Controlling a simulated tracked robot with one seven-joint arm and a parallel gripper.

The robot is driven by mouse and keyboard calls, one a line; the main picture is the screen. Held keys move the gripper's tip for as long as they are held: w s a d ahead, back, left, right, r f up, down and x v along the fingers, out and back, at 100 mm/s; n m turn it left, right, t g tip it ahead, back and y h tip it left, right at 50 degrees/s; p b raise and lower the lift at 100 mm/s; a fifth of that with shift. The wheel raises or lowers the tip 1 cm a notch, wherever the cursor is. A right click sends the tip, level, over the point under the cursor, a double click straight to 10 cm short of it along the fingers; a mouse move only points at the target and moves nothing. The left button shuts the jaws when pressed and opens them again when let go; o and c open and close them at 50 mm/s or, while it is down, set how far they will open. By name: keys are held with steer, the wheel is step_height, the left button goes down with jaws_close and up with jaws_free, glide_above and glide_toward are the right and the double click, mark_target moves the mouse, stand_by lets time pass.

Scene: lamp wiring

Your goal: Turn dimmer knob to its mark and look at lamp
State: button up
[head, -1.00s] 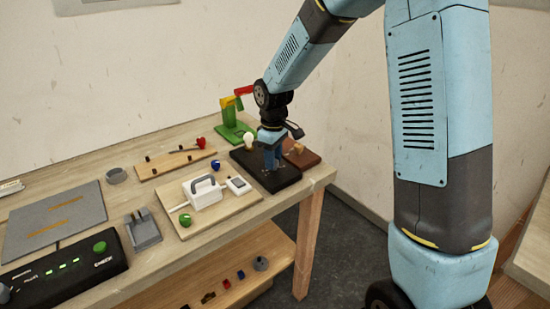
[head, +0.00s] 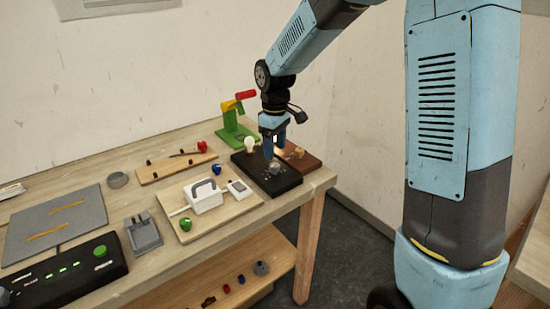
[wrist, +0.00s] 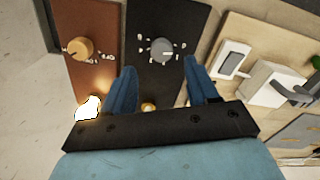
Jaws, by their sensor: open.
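A black base (head: 252,172) near the table's right end carries a grey dimmer knob (head: 274,167) with pale marks around it and a pale bulb (head: 250,145). In the wrist view, the grey knob (wrist: 161,51) lies just beyond and between the tips of my gripper (wrist: 161,68). The blue fingers are apart with nothing between them. In the head view, my gripper (head: 275,150) hangs above the black base, clear of the knob. A brown base (wrist: 95,28) beside it has an orange-tan knob (wrist: 80,49). A bulb (wrist: 88,107) near its end glows brightly.
A wooden board with a white handled box (head: 205,195) stands left of the black base. A green stand with a red-tipped arm (head: 237,120) is behind. A black control box (head: 65,270) sits at front left. Table edge is close on the right.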

mark_target(275, 164)
step_height(275, 164, up, 8)
stand_by(0.4)
steer(key=shift+f, duration=0.1)
steer(key=s+d+r+m+t, duration=0.3)
steer(key=s+d+r+m, duration=0.2)
steer(key=s+d+r, duration=0.45)
steer(key=s+d+m+t, duration=0.1)
steer(key=s+d+m, duration=0.2)
steer(key=s+d, duration=0.2)
steer(key=s+d+m+t, duration=0.1)
steer(key=s+d+m, duration=0.2)
steer(key=s, duration=0.8)
steer(key=shift+s+d+f+t, duration=0.3)
steer(key=shift+s+d+f, duration=0.1)
steer(key=shift+d, duration=0.5)
steer(key=shift+w+r, duration=0.1)
